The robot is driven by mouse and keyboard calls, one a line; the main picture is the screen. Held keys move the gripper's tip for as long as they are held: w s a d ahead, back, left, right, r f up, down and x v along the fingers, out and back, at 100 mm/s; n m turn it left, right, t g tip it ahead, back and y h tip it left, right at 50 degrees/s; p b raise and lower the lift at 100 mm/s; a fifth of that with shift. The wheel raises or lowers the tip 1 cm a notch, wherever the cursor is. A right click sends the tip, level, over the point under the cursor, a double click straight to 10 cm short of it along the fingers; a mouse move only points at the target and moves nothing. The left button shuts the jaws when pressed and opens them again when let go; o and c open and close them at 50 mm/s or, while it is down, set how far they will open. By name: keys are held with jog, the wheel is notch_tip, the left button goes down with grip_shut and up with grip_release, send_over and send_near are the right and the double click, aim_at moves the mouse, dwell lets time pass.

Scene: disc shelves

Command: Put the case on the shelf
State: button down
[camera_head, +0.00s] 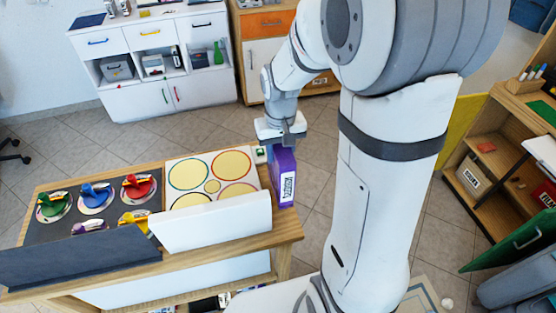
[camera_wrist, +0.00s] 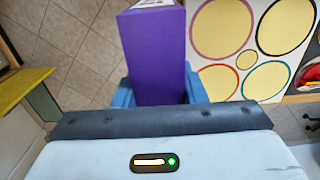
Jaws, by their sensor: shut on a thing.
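The purple case (camera_head: 283,178) has a white label and stands upright in my gripper (camera_head: 280,138), at the right end of the wooden table. In the wrist view the case (camera_wrist: 156,55) fills the space between the blue fingers of my gripper (camera_wrist: 157,92), which are shut on it. Whether the bottom of the case touches the table edge or hangs beside it, I cannot tell. Open wooden shelves (camera_head: 478,205) stand at the right, with some boxes on them.
The wooden table (camera_head: 290,228) bears a board with yellow circles (camera_head: 213,181) and several coloured knobbed discs on a dark panel. A white cabinet (camera_head: 150,60) stands at the back. A green door (camera_head: 508,243) swings out at the right. Tiled floor lies between table and shelves.

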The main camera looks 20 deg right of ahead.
jog(key=shift+f, duration=2.15)
jog(key=c, duration=1.3)
grip_release()
jog(key=shift+f, duration=0.1)
jog(key=o, duration=0.4)
